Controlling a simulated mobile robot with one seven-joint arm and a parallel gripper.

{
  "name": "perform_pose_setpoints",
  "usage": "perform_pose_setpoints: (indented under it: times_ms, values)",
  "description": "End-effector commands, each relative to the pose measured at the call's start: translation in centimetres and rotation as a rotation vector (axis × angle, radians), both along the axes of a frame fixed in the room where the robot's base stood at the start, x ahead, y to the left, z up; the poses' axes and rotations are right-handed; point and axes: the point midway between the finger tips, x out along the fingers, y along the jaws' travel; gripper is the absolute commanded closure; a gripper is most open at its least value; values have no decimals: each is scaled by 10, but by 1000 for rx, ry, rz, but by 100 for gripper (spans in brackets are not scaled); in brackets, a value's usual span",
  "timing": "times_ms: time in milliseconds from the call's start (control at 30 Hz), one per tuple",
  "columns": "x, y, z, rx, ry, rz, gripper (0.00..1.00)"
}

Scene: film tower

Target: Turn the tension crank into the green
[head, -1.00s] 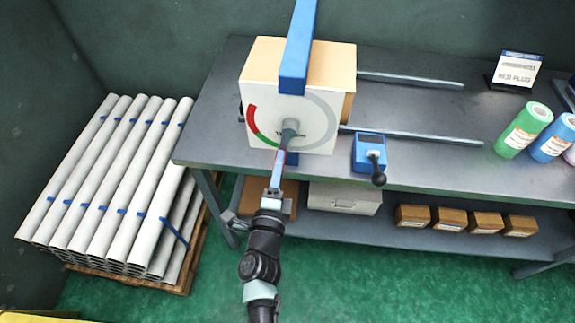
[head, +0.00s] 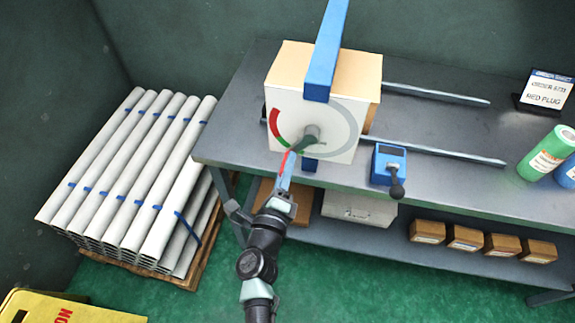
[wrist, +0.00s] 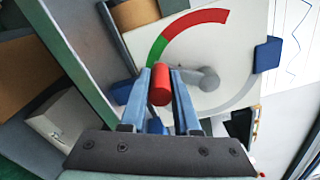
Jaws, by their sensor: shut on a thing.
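The tension crank (head: 309,138) sits on the white dial face of a box on the bench. Its arm runs from a grey hub down and left to a red handle. In the wrist view the red handle (wrist: 160,84) stands between my two blue fingers, with the grey hub (wrist: 207,79) to its right. My gripper (head: 286,168) is shut on the handle. The dial has a red arc (head: 275,120), a short green arc (head: 283,143) below it, and a grey arc. The green arc (wrist: 157,49) also shows in the wrist view. I see no clear pointer.
A blue device (head: 388,165) with a black-knobbed lever stands right of the box on the grey bench (head: 450,185). A blue upright (head: 327,50) crosses the box. Stacked tubes (head: 130,180) stand left. Small wooden boxes (head: 467,238) and a pale case (head: 358,207) sit on the lower shelf.

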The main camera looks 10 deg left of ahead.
Motion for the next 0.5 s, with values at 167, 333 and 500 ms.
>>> perform_pose_setpoints:
  times_ms: [167,333,500]
  values:
    - [0,5,2,-4,-2,11,65]
    - [0,3,1,-4,-2,7,41]
    - [0,2,1,-4,-1,4,41]
